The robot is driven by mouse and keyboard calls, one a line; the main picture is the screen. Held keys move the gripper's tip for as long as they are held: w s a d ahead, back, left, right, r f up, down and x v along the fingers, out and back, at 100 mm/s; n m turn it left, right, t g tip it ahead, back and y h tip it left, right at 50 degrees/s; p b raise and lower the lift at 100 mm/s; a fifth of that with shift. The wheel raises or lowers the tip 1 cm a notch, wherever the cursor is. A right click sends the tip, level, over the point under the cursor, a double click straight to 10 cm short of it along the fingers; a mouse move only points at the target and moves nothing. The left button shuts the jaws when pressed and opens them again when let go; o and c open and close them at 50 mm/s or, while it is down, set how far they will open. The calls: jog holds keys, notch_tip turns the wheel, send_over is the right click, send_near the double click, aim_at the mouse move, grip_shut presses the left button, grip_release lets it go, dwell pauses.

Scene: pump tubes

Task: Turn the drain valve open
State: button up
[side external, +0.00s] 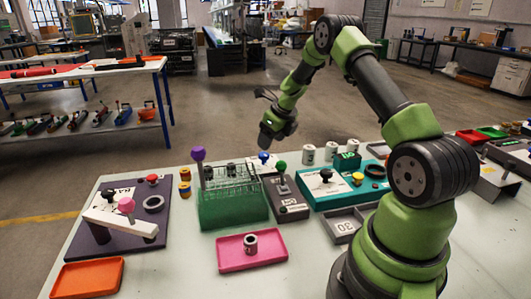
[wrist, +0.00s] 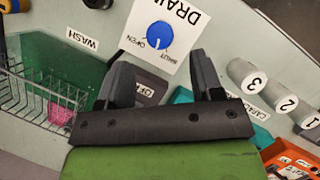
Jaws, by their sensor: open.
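The drain valve is a round blue knob (wrist: 159,36) on a white plate (wrist: 186,34) marked DRAIN, OPEN and SHUT in the wrist view. I cannot clearly tell which word its mark points to. In the side view the blue knob (side external: 263,157) is small, behind the green rack and partly hidden. The knob appears beyond the fingertips, not touched.
A green tube rack (side external: 232,207) with a purple-topped post stands left of the valve. A grey box (side external: 287,208) with a green-knobbed lever, a teal box (side external: 325,190) and white numbered cylinders (side external: 309,154) are nearby. A pink tray (side external: 270,257) lies in front.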

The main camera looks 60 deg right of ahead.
aim_at(265, 154)
jog(key=x, duration=0.6)
jog(key=shift+c, duration=0.3)
jog(key=c, duration=0.8)
jog(key=shift+a+m+h, duration=0.1)
jog(key=shift+m+h, duration=0.5)
jog(key=shift+m, duration=0.9)
jog(key=shift+c, duration=0.2)
jog(key=o, duration=0.9)
jog(key=shift+r, duration=0.1)
jog(key=v, duration=0.9)
jog(key=shift+r, duration=0.4)
